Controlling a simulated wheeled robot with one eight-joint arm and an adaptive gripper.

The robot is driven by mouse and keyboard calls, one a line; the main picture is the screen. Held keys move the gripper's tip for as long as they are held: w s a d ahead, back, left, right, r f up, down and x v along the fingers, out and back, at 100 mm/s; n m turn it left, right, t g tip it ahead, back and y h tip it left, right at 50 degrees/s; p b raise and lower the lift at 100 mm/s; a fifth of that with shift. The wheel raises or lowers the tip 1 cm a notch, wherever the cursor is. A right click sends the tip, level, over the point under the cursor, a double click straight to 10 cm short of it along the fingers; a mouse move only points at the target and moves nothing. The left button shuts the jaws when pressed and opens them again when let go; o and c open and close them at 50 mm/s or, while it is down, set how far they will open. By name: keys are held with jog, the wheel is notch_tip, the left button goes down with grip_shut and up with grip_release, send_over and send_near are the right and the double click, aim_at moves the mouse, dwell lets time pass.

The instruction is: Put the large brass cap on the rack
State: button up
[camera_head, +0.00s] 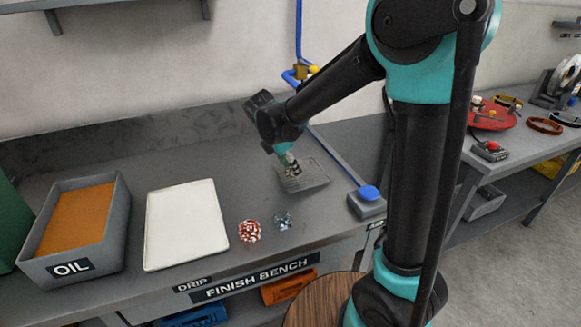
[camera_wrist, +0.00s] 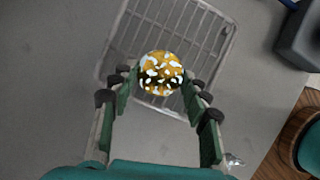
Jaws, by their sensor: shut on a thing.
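The brass cap (camera_wrist: 161,73) is a round, shiny golden piece with bright white reflections, seen in the wrist view between my fingertips. My gripper (camera_wrist: 160,84) is shut on it. The rack (camera_wrist: 205,35) is a grey wire grid and shows behind and below the cap. In the head view my gripper (camera_head: 291,166) points down over the left part of the rack (camera_head: 314,177). The cap is too small there to make out clearly. I cannot tell whether the cap touches the rack.
A red-and-white speckled piece (camera_head: 249,231) and a small blue-grey piece (camera_head: 284,221) lie near the bench's front edge. A white tray (camera_head: 184,226) and an OIL bin (camera_head: 117,241) stand left. A grey block with a blue knob (camera_head: 368,193) stands right of the rack.

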jog(key=shift+f, duration=0.1)
jog(key=o, duration=1.2)
jog(key=shift+c, duration=0.2)
jog(key=v, duration=1.2)
jog(key=shift+d, duration=0.15)
